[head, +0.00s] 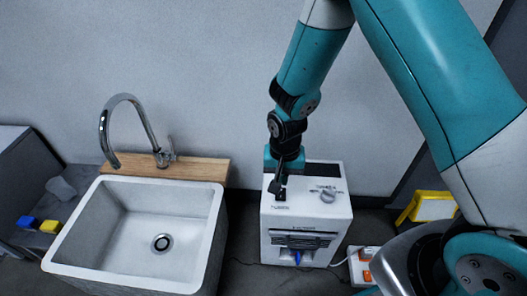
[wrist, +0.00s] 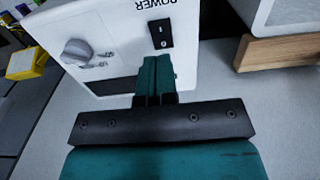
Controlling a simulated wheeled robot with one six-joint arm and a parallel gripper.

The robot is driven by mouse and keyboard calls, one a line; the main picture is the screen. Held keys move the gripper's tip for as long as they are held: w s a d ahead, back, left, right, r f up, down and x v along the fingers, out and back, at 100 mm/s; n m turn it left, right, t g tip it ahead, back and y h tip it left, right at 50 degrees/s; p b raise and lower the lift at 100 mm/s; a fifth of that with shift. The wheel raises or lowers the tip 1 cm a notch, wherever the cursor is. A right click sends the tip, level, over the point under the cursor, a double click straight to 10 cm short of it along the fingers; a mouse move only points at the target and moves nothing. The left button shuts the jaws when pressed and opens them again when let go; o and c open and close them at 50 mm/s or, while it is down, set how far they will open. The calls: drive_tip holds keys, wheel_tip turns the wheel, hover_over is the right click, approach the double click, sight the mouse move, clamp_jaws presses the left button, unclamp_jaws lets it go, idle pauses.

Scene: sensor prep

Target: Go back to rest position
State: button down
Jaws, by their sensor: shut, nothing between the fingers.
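My gripper (head: 279,187) is over the top panel of a white box-shaped machine in the head view. In the wrist view my gripper (wrist: 155,62) has its fingers together with nothing between them, and their tips are close to a black power switch (wrist: 160,33). I cannot tell whether they touch it. The white machine (head: 335,213) carries a grey knob (head: 328,195) on its top panel, and the knob also shows in the wrist view (wrist: 77,50). A blue item (head: 297,257) shows at the machine's lower front.
A stone sink (head: 62,262) with a chrome faucet (head: 104,130) and a wooden board (head: 205,168) stands left of the machine. A power strip (head: 361,262) lies at its right. A yellow object (head: 430,205) is farther right. A wall (head: 220,80) is behind.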

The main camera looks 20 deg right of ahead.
drive_tip(key=s+a+r+n+y, duration=0.2)
drive_tip(key=s+r+n, duration=0.25)
drive_tip(key=r, duration=0.65)
drive_tip(key=s+a+r+n+y, duration=0.1)
drive_tip(key=s+a+r+n, duration=0.35)
drive_tip(key=r, duration=0.75)
drive_tip(key=s+d+r+n+y, duration=0.1)
drive_tip(key=s+r, duration=0.1)
drive_tip(key=s, duration=0.3)
drive_tip(key=s+d+r+n, duration=0.1)
drive_tip(key=s+r+n, duration=0.15)
drive_tip(key=s, duration=0.25)
wheel_tip(320, 180, up, 32)
drive_tip(key=p, duration=3.1)
drive_tip(key=shift+m+p, duration=0.4)
drive_tip(key=shift+m, duration=0.05)
drive_tip(key=w+d+f+n+h+b, duration=0.1)
drive_tip(key=w+f+n+b, duration=0.1)
drive_tip(key=w+f+b, duration=0.5)
drive_tip(key=w+d+f+n+h+b, duration=0.1)
drive_tip(key=w+f+b, duration=0.5)
drive_tip(key=f+b, duration=1.1)
drive_tip(key=w+d+f+n+g+h+b, duration=0.1)
drive_tip(key=w+d+f+n+b, duration=0.2)
drive_tip(key=f, duration=2.5)
drive_tip(key=w+b, duration=0.4)
drive_tip(key=b, duration=0.4)
drive_tip(key=shift+w+f+n+b, duration=0.15)
drive_tip(key=shift+w+n+b, duration=0.15)
drive_tip(key=shift+w+b, duration=0.1)
